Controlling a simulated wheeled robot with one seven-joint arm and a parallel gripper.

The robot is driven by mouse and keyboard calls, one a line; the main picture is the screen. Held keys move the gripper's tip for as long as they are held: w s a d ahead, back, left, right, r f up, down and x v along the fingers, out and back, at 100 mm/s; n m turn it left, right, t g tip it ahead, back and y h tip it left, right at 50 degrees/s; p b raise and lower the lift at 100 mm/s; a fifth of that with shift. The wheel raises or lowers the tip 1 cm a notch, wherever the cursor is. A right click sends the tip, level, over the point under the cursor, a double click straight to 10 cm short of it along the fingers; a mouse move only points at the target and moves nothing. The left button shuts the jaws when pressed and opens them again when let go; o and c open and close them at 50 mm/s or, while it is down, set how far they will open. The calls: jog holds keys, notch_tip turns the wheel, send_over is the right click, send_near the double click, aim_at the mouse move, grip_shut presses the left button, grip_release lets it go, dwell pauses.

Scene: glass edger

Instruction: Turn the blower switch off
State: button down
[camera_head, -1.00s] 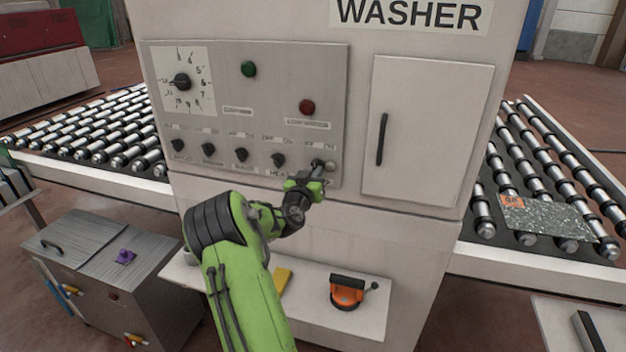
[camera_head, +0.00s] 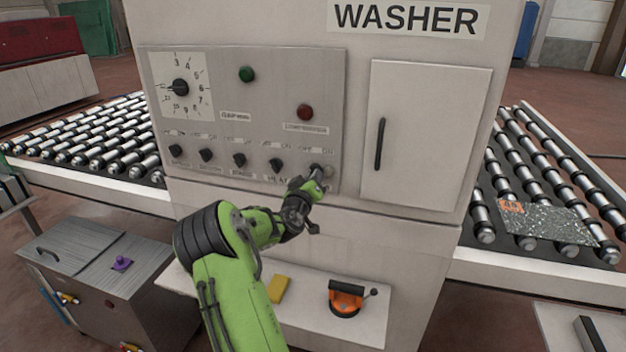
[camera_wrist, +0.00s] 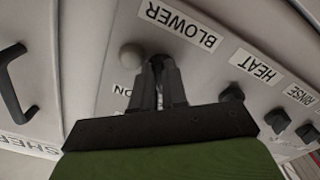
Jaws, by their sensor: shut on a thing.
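The blower switch (camera_wrist: 158,61) is a small dark knob on the washer's control panel, under the BLOWER label (camera_wrist: 178,26) in the wrist view's upside-down picture. My gripper (camera_wrist: 159,72) is shut on it, with the two dark fingers on either side of the knob. In the head view my gripper (camera_head: 317,172) is at the panel's lower right corner and covers most of the switch. Part of an ON mark shows beside the fingers in the wrist view. The knob's pointing direction is hidden by the fingers.
The HEAT knob (camera_wrist: 231,93) and more dark knobs lie along the same row. A cabinet door with a dark handle (camera_head: 380,142) is to the right. An orange-and-black tool (camera_head: 346,299) lies on the shelf below.

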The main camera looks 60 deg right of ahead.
dwell(0.3)
jog(key=c, duration=1.2)
grip_release()
jog(key=shift+o, duration=0.2)
jog(key=s+a+b, duration=0.2)
jog(key=a+b, duration=0.2)
jog(key=a, duration=1.1)
jog(key=shift+s+a, duration=0.2)
jog(key=shift+a, duration=0.1)
